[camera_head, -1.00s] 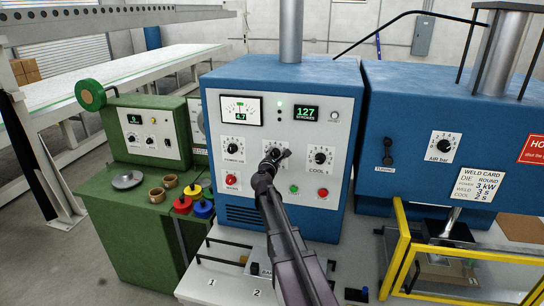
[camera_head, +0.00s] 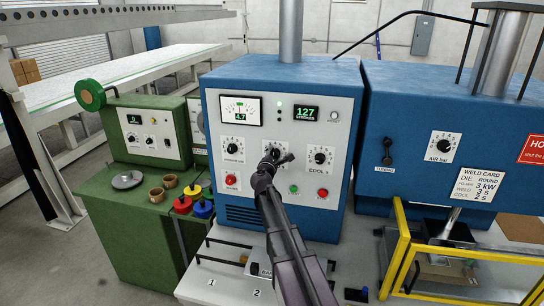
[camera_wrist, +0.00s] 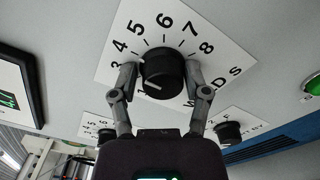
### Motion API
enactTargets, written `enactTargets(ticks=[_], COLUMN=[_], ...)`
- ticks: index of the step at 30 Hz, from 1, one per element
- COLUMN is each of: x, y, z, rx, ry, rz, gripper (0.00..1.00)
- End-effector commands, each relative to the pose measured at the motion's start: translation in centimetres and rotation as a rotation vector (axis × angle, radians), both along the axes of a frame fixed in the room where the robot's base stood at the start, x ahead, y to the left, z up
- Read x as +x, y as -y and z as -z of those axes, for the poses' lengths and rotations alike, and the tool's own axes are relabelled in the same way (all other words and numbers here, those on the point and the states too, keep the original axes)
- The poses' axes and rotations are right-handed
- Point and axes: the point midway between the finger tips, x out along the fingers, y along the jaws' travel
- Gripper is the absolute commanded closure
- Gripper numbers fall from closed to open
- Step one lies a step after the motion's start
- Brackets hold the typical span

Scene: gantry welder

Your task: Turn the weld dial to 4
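The weld dial (camera_wrist: 163,70) is a round black knob on a white number plate (camera_wrist: 225,62) marked "s", with 3 to 8 readable around it in the wrist view. Its white pointer line faces left, toward the low numbers; the exact number is hard to tell because a finger covers part of the scale. My gripper (camera_wrist: 162,78) has one finger on each side of the knob and looks shut on it. In the head view my gripper (camera_head: 278,158) is at the middle dial of the blue welder's panel and hides most of that dial.
The power dial (camera_head: 232,146) and the cool dial (camera_head: 319,156) flank the weld dial. Below are a red button (camera_head: 232,181), a green button (camera_head: 294,189) and another red button (camera_head: 323,193). A weld card (camera_head: 477,187) reads power 3 kW, weld 3 s, cool 2 s.

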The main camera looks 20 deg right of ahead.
Motion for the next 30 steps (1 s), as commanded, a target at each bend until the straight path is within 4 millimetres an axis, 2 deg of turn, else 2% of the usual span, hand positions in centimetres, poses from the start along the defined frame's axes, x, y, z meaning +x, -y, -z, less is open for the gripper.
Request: enactTargets(ticks=[17,23,30], x=[-0.6,-2.0,-5.0], y=[-0.1,-1.0,-3.0], z=[0.1,0.1,0.1], rx=[0.003,0.003,0.002], ry=[0.000,0.000,0.000], rz=[0.005,0.005,0.003], gripper=[0.16,0.16,0.16])
